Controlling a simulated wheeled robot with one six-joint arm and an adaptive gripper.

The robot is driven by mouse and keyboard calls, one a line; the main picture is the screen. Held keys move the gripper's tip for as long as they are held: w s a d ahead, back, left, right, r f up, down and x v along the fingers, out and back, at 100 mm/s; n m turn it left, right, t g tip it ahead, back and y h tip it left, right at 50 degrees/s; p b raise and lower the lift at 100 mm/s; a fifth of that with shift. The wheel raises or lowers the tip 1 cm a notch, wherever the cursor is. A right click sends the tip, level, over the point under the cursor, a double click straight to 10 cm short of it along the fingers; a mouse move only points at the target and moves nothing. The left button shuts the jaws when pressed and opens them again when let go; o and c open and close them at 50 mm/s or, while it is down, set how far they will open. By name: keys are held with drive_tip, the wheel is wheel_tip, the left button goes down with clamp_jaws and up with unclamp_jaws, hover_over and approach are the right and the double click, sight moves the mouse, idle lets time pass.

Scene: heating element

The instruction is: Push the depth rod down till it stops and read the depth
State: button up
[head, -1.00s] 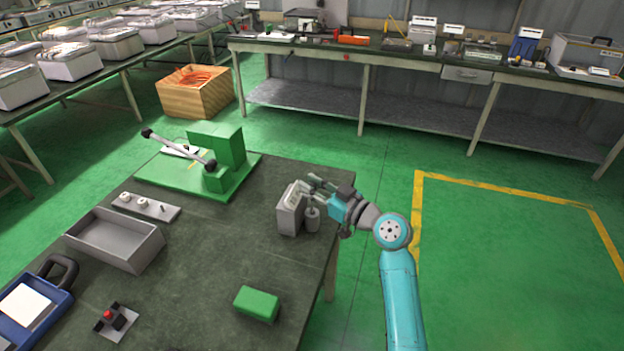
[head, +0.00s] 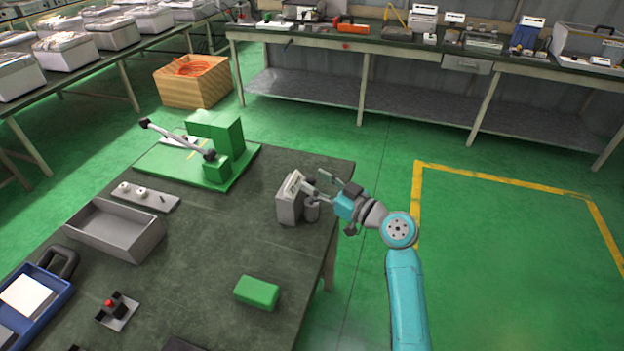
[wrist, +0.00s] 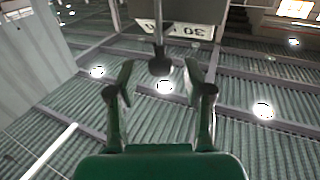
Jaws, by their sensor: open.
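A grey block-shaped gauge (head: 288,207) stands near the right edge of the green-topped table, with a pale scale plate at its top. A small grey cylinder (head: 312,211) stands beside it on the right. My gripper (head: 314,184) is open at the top of the gauge, coming in from the right. In the wrist view my gripper (wrist: 160,92) has its two fingers apart. A thin rod with a dark round end (wrist: 159,64) shows between and beyond them. Contact with the rod cannot be told.
A green press-like fixture (head: 205,150) with a lever stands at the table's back. A grey tray (head: 115,232), a strip with small parts (head: 145,196), a green block (head: 257,292) and a red-button box (head: 117,308) lie on the table. Bare tabletop lies left of the gauge.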

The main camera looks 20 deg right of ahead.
drive_tip(key=v, duration=1)
